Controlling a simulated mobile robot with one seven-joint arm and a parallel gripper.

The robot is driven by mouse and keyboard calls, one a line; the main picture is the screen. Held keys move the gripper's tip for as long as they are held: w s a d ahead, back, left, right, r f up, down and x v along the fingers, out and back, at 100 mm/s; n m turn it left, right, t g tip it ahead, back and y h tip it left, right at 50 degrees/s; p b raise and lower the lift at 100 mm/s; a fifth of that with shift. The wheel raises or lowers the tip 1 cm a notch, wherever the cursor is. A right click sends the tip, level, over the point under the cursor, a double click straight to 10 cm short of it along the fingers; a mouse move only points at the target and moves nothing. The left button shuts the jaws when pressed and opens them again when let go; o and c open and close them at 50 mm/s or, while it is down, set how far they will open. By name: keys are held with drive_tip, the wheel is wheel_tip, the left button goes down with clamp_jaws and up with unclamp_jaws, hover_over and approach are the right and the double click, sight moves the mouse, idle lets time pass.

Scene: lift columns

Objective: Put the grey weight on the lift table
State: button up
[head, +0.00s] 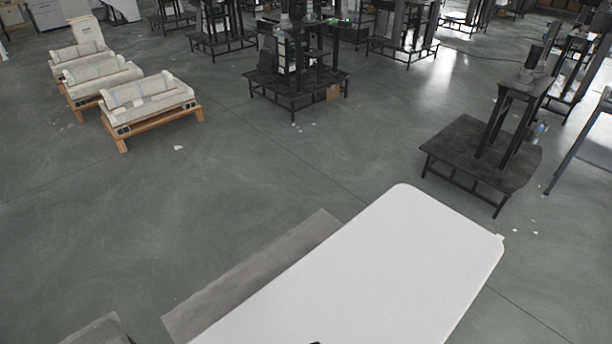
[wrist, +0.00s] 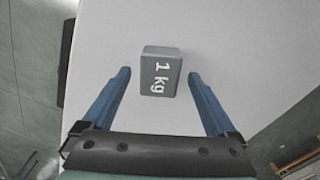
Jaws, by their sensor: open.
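The grey weight (wrist: 160,72), a small block marked "1 kg", rests on a pale, flat surface in the wrist view. My gripper (wrist: 159,74) is open. Its two blue fingers are on either side of the weight, with a gap on each side, and hold nothing. In the head view a large white tabletop (head: 385,260) with rounded corners fills the lower middle. No weight shows on the part of it in view. I cannot tell whether this white top is the lift table. Only a small dark tip shows at the bottom edge there.
A dark platform with a column (head: 480,155) stands at right. Wooden pallets with pale rolls (head: 150,105) stand at far left. More dark column stands (head: 295,85) are at the back. Open floor lies between.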

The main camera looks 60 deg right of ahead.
wheel_tip(320, 180, up, 9)
drive_tip(key=w+d+r+n+t+h, duration=0.25)
drive_tip(key=w+r+n+t, duration=0.35)
drive_tip(key=w+r, duration=1)
drive_tip(key=w+a+r+n+t+h, duration=0.1)
drive_tip(key=w+a+r+t, duration=0.2)
drive_tip(key=r, duration=0.4)
drive_tip(key=w+a+r+n+t+h, duration=0.1)
drive_tip(key=w+a+r+t, duration=0.1)
drive_tip(key=w+r+t, duration=0.35)
drive_tip(key=a+r+n+t+y, duration=0.1)
drive_tip(key=a+r+n+t, duration=0.3)
drive_tip(key=r, duration=0.8)
drive_tip(key=a+r+n+t+y, duration=0.1)
drive_tip(key=a+r+t, duration=0.3)
drive_tip(key=r, duration=0.9)
drive_tip(key=s+a+r+n+t+y, duration=0.1)
drive_tip(key=s+a+r+t, duration=0.1)
drive_tip(key=s+r, duration=0.3)
drive_tip(key=s+a+r+n+t+y, duration=0.1)
drive_tip(key=s+a+r+n+t, duration=0.1)
drive_tip(key=s+a+r, duration=0.3)
wheel_tip(320, 180, up, 4)
drive_tip(key=shift+a+f+t, duration=0.25)
drive_tip(key=shift+a+t, duration=0.05)
drive_tip(key=shift+t, duration=0.15)
drive_tip(key=shift+w+y, duration=0.1)
drive_tip(key=shift+y, duration=0.15)
